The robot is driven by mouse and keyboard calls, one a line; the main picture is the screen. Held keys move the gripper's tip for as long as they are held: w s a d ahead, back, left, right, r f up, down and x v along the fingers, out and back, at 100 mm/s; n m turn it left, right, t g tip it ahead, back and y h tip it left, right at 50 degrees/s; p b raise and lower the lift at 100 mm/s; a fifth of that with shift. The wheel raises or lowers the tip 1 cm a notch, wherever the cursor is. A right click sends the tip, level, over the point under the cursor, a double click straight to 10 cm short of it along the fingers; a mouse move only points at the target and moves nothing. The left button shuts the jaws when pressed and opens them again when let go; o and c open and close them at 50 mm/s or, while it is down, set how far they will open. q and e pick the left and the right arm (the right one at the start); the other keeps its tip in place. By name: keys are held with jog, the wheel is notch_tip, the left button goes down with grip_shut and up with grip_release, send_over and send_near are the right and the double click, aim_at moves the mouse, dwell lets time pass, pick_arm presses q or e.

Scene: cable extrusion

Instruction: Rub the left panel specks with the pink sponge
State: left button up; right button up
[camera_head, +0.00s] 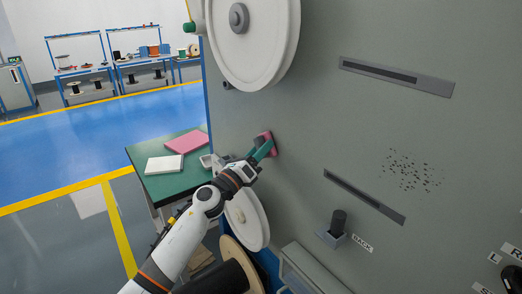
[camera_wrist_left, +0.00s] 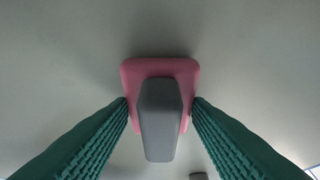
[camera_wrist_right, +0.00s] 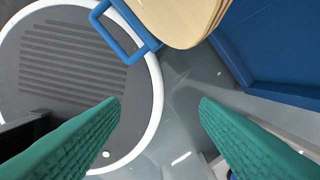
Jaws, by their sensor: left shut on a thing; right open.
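My left gripper (camera_head: 262,151) is shut on the pink sponge (camera_head: 268,137) and holds it at the grey-green panel (camera_head: 300,120), near the panel's left side. In the left wrist view, the green fingers grip the sides of the pink sponge (camera_wrist_left: 160,70), with its grey handle (camera_wrist_left: 160,120) towards me. It lies close against the panel; I cannot tell if it touches. A cluster of dark specks (camera_head: 411,171) is on the panel, well to the right of the sponge. No specks show around the sponge. My right gripper (camera_wrist_right: 157,103) is open and empty, above the floor.
A green table (camera_head: 150,190) with a pink pad (camera_head: 187,142) and a white block (camera_head: 165,165) stands left of the panel. White reels (camera_head: 255,45), slotted plates (camera_head: 365,196) and a black knob (camera_head: 338,222) stick out from the panel. A blue handle (camera_wrist_right: 125,45) shows near my right gripper.

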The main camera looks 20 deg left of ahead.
pick_arm(q)
jog(key=shift+s+a, duration=0.5)
jog(key=shift+s, duration=0.1)
jog(key=shift+s+a+p, duration=0.4)
jog(key=shift+s+a, duration=0.5)
jog(key=shift+s, duration=0.25)
jog(key=shift+s+a, duration=0.25)
jog(key=shift+s, duration=0.15)
jog(key=shift+s+a, duration=1)
jog(key=shift+s, duration=0.2)
